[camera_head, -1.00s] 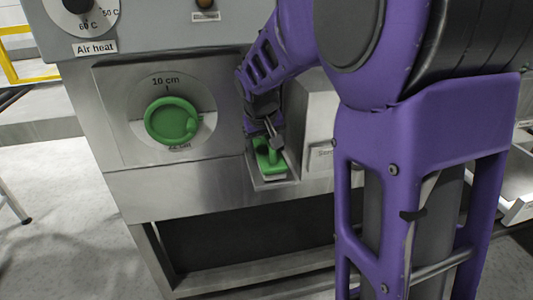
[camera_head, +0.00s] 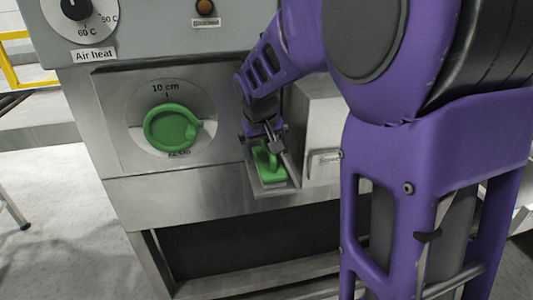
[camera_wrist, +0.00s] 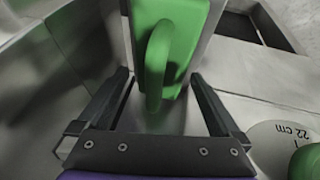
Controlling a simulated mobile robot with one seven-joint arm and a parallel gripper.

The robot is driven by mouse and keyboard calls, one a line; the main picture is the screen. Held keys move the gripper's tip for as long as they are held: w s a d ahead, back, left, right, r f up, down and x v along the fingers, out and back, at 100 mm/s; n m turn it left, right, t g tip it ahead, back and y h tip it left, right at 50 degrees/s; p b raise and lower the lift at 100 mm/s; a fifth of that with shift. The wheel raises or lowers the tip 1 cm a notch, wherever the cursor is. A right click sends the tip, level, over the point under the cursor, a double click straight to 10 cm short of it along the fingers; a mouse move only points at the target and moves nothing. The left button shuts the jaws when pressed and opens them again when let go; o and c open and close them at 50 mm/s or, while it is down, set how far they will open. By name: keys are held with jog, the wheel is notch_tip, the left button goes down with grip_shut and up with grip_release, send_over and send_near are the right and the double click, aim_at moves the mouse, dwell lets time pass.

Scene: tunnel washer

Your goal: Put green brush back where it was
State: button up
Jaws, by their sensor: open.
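The green brush (camera_head: 268,164) sits in a small metal tray (camera_head: 274,190) on the front of the machine. In the wrist view, the brush (camera_wrist: 186,75) shows its flat green back and its raised loop handle. My gripper (camera_head: 270,140) is just above the brush in the head view. In the wrist view, my gripper (camera_wrist: 164,95) is open, with one finger on each side of the handle and visible gaps between them. The brush's underside is hidden.
A green round knob (camera_head: 172,128) on a dial plate is left of the tray. A metal box (camera_head: 322,150) stands close on the right. The Air heat dial (camera_head: 78,12) is at upper left. Open floor (camera_head: 60,220) lies at lower left.

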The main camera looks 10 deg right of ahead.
aim_at(263, 168)
jog(key=p+v, duration=0.1)
jog(key=v, duration=1)
jog(key=shift+p, duration=0.3)
